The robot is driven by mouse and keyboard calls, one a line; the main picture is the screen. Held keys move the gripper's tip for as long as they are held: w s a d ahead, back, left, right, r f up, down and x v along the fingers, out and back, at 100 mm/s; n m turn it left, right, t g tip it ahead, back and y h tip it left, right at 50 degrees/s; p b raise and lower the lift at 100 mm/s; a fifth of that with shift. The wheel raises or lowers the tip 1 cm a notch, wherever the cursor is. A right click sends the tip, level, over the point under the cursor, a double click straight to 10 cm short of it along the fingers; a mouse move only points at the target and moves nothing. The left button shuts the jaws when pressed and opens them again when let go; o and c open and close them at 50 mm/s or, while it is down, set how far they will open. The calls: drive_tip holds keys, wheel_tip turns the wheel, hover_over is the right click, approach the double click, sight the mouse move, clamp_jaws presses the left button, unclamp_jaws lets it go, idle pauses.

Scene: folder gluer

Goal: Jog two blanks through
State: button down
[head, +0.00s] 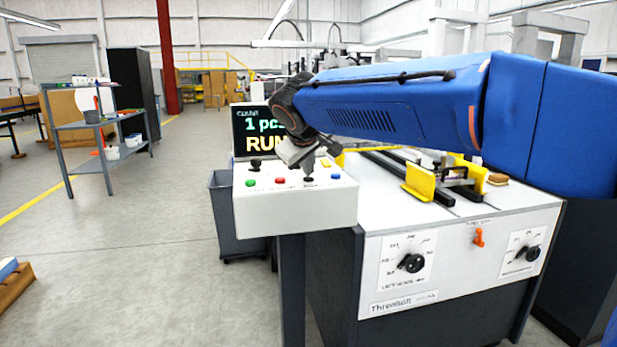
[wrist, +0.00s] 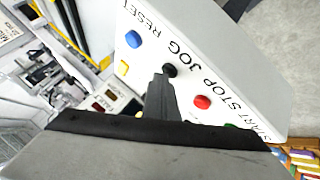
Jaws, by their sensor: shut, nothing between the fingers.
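The control box (head: 295,208) has a green button (head: 250,182), a red button (head: 280,180) and a yellow button (head: 326,163). In the wrist view the black button (wrist: 169,70) sits by the word JOG, between the red STOP button (wrist: 202,102) and the blue RESET button (wrist: 133,38). My gripper (wrist: 162,78) is shut and empty, its tip right at the black JOG button; I cannot tell if it touches. In the head view my gripper (head: 308,174) points down over the box. The screen (head: 250,132) reads "1 pc" and "RUN", partly hidden by my arm. No blank is clearly seen.
The folder gluer (head: 470,225) stands to the right, with dials, an orange switch (head: 479,237) and yellow guides (head: 419,182) on top. A dark bin (head: 228,215) stands behind the box. A shelf cart (head: 85,125) is at the left. The floor between is clear.

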sight(308, 180)
drive_tip(key=shift+r, duration=0.9)
drive_tip(key=shift+r, duration=2.5)
drive_tip(key=s+d+f+m+g, duration=0.1)
drive_tip(key=s+d+f+m, duration=0.1)
drive_tip(key=s+d+f, duration=0.75)
drive_tip(key=s+d+f+m+g, duration=0.25)
drive_tip(key=s+d, duration=0.45)
drive_tip(key=d, duration=0.7)
drive_tip(key=s+d+f+m, duration=0.2)
drive_tip(key=s+d+f, duration=0.2)
drive_tip(key=s+f, duration=0.6)
drive_tip(key=s+d+f+m, duration=0.2)
drive_tip(key=s+d+f, duration=0.3)
drive_tip(key=s+f, duration=0.5)
drive_tip(key=shift+s+g, duration=0.45)
drive_tip(key=shift+s, duration=0.5)
